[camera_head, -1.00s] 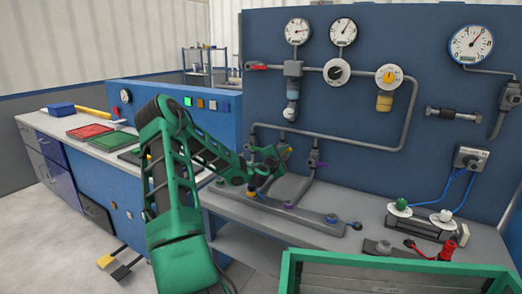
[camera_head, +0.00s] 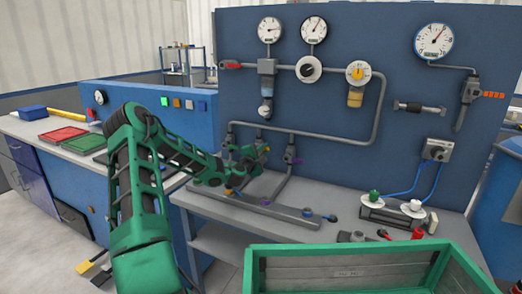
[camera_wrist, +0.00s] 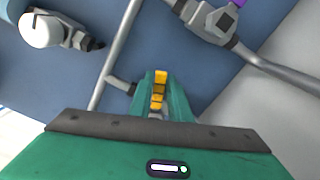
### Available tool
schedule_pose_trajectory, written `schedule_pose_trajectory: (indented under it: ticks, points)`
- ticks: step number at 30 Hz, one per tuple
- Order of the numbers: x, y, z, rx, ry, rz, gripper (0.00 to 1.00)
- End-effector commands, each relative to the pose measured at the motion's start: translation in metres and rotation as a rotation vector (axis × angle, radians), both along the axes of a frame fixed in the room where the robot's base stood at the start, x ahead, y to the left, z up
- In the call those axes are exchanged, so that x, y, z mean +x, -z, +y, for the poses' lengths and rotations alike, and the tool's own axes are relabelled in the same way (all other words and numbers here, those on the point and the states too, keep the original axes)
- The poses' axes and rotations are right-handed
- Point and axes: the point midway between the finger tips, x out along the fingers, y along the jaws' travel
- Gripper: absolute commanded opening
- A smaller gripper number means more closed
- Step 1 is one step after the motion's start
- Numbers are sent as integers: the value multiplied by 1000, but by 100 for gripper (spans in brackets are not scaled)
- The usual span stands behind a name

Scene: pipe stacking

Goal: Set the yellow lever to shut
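A small ribbed yellow lever (camera_wrist: 159,90) shows in the wrist view between the two green fingers of my gripper (camera_wrist: 162,84). The fingers flank it closely; whether they press on it is unclear. In the head view my gripper (camera_head: 250,158) is at the low pipework in front of the blue panel, left of the valve with the purple part (camera_head: 290,155). A small yellow spot (camera_head: 266,149) shows at its tip, but the lever's setting is too small to read there. The valve with the purple part (camera_wrist: 222,22) is also in the wrist view, above right of the fingers.
Grey pipes (camera_head: 330,139) run across the blue panel (camera_head: 395,75), with a red-handled valve (camera_head: 232,65) and a yellow dial (camera_head: 358,73) higher up. A green-rimmed crate (camera_head: 350,248) stands in front.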

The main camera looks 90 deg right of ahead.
Motion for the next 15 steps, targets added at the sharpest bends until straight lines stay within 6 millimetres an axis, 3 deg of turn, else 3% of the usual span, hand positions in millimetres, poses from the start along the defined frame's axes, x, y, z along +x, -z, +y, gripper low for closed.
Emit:
schedule_pose_trajectory:
  ticks: [10, 15]
  points:
    - [-1, 0, 0, 0, 1, 0, 30]
    - [7, 0, 13, 1, -1, 1, 30]
